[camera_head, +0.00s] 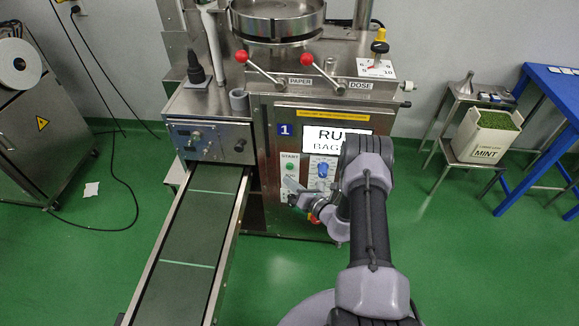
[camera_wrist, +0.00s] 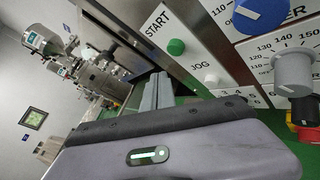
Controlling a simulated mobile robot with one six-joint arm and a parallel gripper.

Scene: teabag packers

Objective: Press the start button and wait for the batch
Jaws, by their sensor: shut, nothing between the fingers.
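The green start button (camera_wrist: 176,46) sits on the white control panel under the word START. In the head view the button (camera_head: 290,167) shows at the panel's left side. My gripper (camera_head: 290,184) is shut and empty, just below the button in that view. In the wrist view my shut fingers (camera_wrist: 158,92) point along the panel below and left of the button; I cannot tell whether they touch the panel. The machine's display (camera_head: 337,139) shows "RU" and "BAG", with the right part hidden by my arm.
A white JOG button (camera_wrist: 211,80), a blue knob (camera_wrist: 262,12) and a grey knob (camera_wrist: 293,72) are near the start button. A red button (camera_head: 314,219) is low on the panel. The conveyor (camera_head: 190,230) runs out to the left. A MINT box (camera_head: 483,140) stands right.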

